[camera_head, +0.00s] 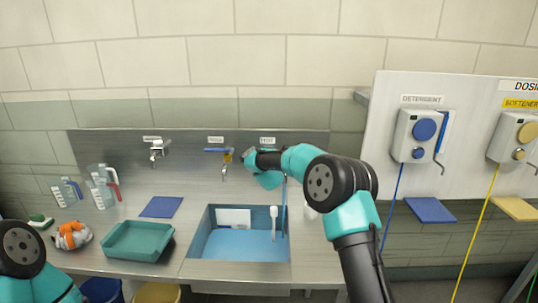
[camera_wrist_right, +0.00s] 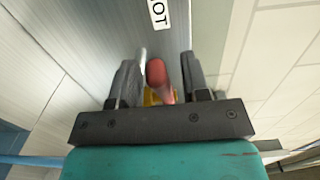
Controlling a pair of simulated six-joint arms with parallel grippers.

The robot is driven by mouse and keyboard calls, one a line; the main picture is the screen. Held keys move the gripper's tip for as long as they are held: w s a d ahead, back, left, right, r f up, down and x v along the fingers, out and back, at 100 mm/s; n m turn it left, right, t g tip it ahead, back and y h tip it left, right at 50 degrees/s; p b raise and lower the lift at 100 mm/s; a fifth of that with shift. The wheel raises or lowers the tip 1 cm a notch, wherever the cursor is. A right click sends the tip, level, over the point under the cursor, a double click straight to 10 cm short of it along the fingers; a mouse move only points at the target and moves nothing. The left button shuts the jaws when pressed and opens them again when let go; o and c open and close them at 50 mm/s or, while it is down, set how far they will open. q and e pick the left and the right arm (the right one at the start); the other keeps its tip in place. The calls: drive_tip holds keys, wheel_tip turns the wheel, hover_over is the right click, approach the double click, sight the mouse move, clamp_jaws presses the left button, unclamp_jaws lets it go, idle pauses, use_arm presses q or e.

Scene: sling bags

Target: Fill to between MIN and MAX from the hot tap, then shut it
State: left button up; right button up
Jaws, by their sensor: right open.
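The hot tap's red lever (camera_wrist_right: 156,76) lies between the fingers of my right gripper (camera_wrist_right: 158,70), with a yellow part beneath it. The fingers are open on either side. The end of a HOT label (camera_wrist_right: 162,14) shows beyond. In the head view my right gripper (camera_head: 248,158) is at the back wall below the HOT label (camera_head: 267,141); my arm hides most of the hot tap. A tap with a blue lever (camera_head: 214,150) is just left of it. A jug with a red handle (camera_head: 103,188) and a smaller one with a blue handle (camera_head: 66,192) stand at the left. My left gripper is out of view.
A sink (camera_head: 206,232) with a blue bottom lies below the taps. Another tap (camera_head: 156,150) is further left. A teal tray (camera_head: 138,240), blue pad (camera_head: 162,207) and orange-and-white item (camera_head: 72,235) are on the counter. Detergent (camera_head: 421,138) and softener dispensers (camera_head: 514,136) hang right.

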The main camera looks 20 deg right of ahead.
clamp_jaws()
idle(0.4)
